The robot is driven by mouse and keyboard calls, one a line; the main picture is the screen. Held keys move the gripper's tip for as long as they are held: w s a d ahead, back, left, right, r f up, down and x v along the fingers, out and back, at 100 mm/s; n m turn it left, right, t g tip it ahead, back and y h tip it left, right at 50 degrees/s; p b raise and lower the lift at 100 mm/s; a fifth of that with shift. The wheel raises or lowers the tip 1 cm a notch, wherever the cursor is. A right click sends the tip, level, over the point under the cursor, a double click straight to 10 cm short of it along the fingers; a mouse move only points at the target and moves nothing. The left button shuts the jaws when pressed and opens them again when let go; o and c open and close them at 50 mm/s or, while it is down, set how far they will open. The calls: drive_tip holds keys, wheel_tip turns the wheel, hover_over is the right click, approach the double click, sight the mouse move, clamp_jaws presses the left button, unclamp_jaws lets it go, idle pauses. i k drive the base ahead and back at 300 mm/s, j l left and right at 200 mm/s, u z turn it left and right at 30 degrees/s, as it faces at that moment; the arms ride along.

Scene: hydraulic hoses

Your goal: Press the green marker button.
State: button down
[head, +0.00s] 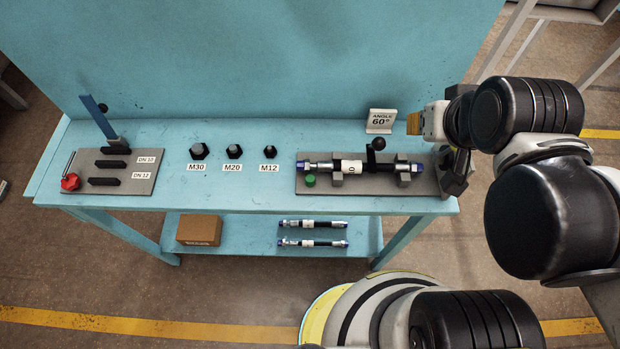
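The green marker button (310,181) is a small round green cap at the front left of a grey fixture plate (335,187) on the blue bench. A hose with metal fittings (322,166) lies across two grey supports on that plate, just behind the button. My gripper (454,184) is dark and hangs down at the plate's right end, well to the right of the button. Its fingers are small and partly merge with the dark background, so I cannot tell whether they are open or shut. Nothing covers the button.
Fittings M30 (199,151), M20 (234,151) and M12 (270,152) stand left. A lever station (113,170) is far left. Bare bench (230,192) lies left of the plate.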

sight(309, 180)
drive_tip(key=l+u, duration=0.1)
drive_tip(key=u, duration=0.7)
drive_tip(key=l+u, duration=0.15)
drive_tip(key=u, duration=0.25)
